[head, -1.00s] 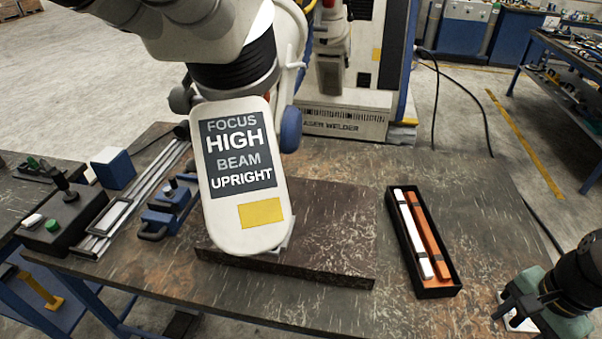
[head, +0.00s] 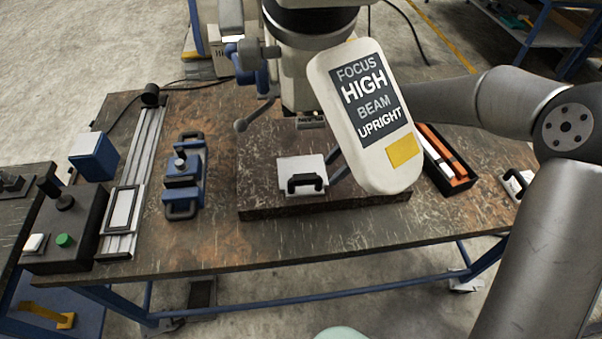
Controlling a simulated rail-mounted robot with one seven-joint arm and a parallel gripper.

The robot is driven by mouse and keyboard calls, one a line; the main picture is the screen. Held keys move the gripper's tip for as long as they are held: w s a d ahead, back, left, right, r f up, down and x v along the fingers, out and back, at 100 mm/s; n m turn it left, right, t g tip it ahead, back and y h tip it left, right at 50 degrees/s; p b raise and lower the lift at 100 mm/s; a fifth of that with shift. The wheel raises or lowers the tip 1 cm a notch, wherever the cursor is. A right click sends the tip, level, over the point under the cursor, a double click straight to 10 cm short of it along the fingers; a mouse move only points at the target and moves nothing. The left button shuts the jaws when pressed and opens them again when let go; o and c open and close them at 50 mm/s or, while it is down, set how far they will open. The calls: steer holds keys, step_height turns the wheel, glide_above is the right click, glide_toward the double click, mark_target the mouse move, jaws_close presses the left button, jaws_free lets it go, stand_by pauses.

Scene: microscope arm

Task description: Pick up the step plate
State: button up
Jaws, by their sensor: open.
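A pale plate with a black handle (head: 303,177) lies on the dark slab (head: 262,212) under the microscope head. A second small white plate with a dark handle (head: 516,184) lies at the table's right end, partly hidden by my arm. I cannot tell for sure which is the step plate. The microscope's white panel reading "FOCUS HIGH BEAM UPRIGHT" (head: 350,140) hangs in front of the slab's right part. My arm reaches in from the right and passes behind this panel.
A black tray with a white and an orange bar (head: 445,165) is right of the slab. A blue handled fixture (head: 185,178), a metal rail (head: 140,175), a blue box (head: 93,157) and a control box (head: 65,230) stand left. Bare tabletop lies along the front edge.

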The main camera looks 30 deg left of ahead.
mark_target(305, 176)
steer(key=s+a, duration=0.1)
steer(key=a, duration=0.1)
steer(key=s+a+p, duration=0.1)
steer(key=s, duration=0.1)
steer(key=shift+s+a, duration=0.2)
steer(key=shift+a, duration=0.2)
steer(key=p+x, duration=0.1)
steer(key=x, duration=0.4)
steer(key=shift+s+a, duration=0.2)
jaws_close()
